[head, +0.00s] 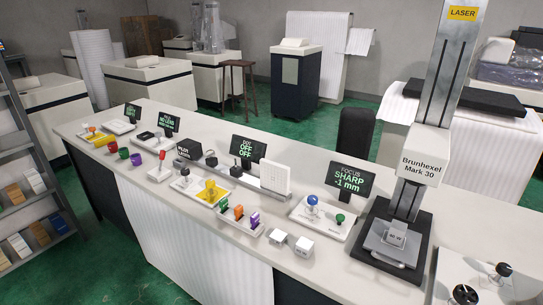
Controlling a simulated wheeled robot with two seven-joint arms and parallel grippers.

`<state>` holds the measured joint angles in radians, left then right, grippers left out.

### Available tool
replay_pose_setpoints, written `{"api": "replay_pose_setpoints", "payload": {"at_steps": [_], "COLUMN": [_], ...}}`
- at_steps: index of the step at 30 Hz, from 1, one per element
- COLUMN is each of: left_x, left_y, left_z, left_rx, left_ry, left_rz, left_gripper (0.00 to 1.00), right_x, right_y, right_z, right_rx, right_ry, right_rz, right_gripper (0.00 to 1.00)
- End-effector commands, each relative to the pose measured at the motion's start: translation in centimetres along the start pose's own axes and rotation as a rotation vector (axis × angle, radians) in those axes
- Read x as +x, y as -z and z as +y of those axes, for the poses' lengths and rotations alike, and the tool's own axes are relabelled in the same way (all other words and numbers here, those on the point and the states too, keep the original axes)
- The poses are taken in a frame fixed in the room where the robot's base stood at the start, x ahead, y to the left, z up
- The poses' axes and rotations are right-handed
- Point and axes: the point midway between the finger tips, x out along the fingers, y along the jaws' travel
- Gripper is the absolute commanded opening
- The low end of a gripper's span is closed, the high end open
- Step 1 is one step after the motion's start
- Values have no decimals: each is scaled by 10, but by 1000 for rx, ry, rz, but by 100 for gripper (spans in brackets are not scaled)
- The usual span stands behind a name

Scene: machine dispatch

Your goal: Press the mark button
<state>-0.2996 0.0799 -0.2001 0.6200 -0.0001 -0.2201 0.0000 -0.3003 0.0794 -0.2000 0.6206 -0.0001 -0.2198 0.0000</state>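A grey laser machine (408,160) labelled "Brunhexel Mark 30" stands on the right of the long white counter (150,118). A small light block (397,236) with printed lettering sits on the plate at its base. To its left, a white control panel (325,229) carries a blue-topped knob (312,201) and a green button (340,218). Behind it, a dark display (351,180) reads "FOCUS SHARP -1 mm". No label naming a mark button is readable. Neither of my grippers is in view.
Further left are a display (248,149) reading "OFF OFF", a yellow control (210,188) and several coloured controls. A white panel with black knobs (503,269) is at lower right. Green floor (150,280) is open in front.

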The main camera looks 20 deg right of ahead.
Motion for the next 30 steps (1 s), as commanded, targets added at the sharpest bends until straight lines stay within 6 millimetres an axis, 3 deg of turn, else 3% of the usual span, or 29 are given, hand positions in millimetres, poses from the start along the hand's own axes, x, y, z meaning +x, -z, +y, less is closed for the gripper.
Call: {"api": "replay_pose_setpoints", "payload": {"at_steps": [1,8,30], "left_x": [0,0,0], "left_y": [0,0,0], "left_z": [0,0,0], "left_rx": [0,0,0], "left_ry": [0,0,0], "left_rz": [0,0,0], "left_gripper": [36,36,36], "right_x": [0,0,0], "right_y": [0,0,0], "right_z": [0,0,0], "right_rx": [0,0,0], "right_ry": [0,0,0], "right_rz": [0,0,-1], "right_gripper": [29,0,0]}}
